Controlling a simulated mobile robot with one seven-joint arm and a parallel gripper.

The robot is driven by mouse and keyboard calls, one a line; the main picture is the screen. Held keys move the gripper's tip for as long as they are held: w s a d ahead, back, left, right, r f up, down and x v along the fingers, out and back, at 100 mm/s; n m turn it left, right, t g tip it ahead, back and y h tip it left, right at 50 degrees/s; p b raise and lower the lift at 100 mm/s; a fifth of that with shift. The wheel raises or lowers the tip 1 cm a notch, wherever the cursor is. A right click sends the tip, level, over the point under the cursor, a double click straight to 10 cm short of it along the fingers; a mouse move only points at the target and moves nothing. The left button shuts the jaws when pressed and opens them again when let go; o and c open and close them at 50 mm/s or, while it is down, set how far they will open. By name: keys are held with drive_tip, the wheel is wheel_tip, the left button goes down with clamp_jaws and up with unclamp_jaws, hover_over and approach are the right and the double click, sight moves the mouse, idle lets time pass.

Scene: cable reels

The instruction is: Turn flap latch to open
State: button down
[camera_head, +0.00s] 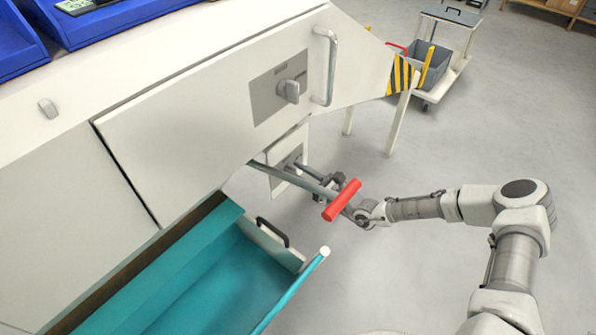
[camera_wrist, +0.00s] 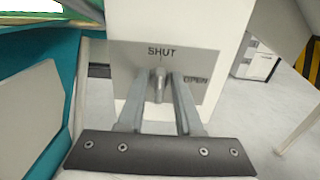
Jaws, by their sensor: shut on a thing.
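The flap latch is a small metal knob (camera_wrist: 159,92) on a grey plate (camera_wrist: 206,62) marked SHUT at the top and OPEN at the right. The knob stands roughly upright, in line with the SHUT mark. My gripper (camera_wrist: 160,86) has one finger on each side of the knob and is shut on it. In the head view, the same plate (camera_head: 281,178) sits on a white post under the cabinet. My gripper (camera_head: 302,170) reaches it from the right; a rod and red grip partly hide it, and the knob is hard to make out there.
The red grip (camera_head: 343,200) on its metal rod crosses just in front of my gripper. An open teal drawer (camera_head: 290,295) juts out below left. Another knob (camera_head: 289,90) and a bar handle (camera_head: 331,66) are on the panel above.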

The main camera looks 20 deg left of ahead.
drive_tip(key=shift+m+p, duration=0.3)
drive_tip(key=shift+m, duration=0.1)
drive_tip(key=m, duration=0.5)
drive_tip(key=f+m+p, duration=0.1)
drive_tip(key=m, duration=0.5)
drive_tip(key=w+m+p, duration=0.1)
drive_tip(key=m, duration=0.5)
drive_tip(key=shift+d+f, duration=0.15)
drive_tip(key=shift+d, duration=0.1)
idle(0.3)
drive_tip(key=c, duration=0.9)
unclamp_jaws()
